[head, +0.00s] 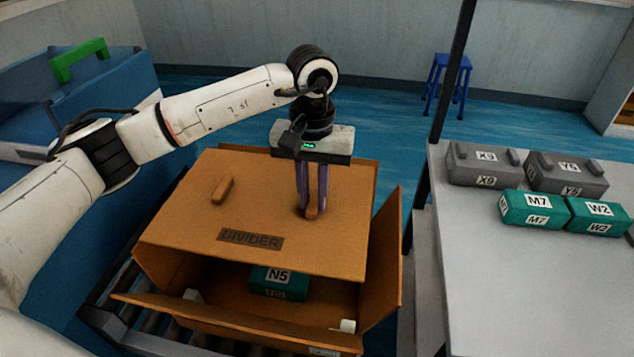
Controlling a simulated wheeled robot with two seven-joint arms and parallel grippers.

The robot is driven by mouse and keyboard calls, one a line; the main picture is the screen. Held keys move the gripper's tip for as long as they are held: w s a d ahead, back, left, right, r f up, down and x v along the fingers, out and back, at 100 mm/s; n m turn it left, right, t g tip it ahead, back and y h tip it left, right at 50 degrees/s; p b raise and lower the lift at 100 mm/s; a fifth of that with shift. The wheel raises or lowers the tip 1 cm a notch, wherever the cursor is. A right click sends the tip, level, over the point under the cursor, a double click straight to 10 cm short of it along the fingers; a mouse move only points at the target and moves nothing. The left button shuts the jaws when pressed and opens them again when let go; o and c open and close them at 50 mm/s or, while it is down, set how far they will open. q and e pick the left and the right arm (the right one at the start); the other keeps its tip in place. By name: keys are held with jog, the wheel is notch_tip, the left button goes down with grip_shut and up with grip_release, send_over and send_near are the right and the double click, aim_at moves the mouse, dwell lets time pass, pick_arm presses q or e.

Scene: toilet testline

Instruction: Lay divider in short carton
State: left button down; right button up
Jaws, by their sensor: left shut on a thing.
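The divider (270,188) is a flat brown board with a dark "DIVIDER" label and two raised grips. My left gripper (313,212) points down and is shut on the divider's right grip. The divider lies over the back part of the open carton (392,262), covering much of its opening. I cannot tell whether it touches the carton. Inside the carton, below the divider's front edge, a green box marked N5 (278,283) shows, with white pieces near the front corners. My right gripper is not in view.
The carton stands on a roller conveyor (108,320). A grey table (530,290) at right holds grey boxes X9 (484,165) and Y5 (566,175) and green boxes M7 (533,210) and W2 (598,216). A dark post stands between. A blue stool (447,85) is behind.

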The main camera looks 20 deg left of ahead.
pick_arm(q)
notch_tip(320, 180, down, 21)
jog(key=b, duration=1.2)
jog(key=shift+f, duration=0.15)
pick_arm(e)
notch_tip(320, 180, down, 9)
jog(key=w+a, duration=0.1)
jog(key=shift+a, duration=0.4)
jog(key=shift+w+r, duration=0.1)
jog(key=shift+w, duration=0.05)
pick_arm(q)
jog(key=shift+f, duration=0.15)
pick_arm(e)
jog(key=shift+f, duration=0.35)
pick_arm(q)
jog(key=shift+s+f, duration=0.25)
jog(key=shift+s, duration=0.05)
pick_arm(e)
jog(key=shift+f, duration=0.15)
pick_arm(q)
jog(key=c, duration=1.6)
grip_release()
jog(key=shift+o, duration=0.2)
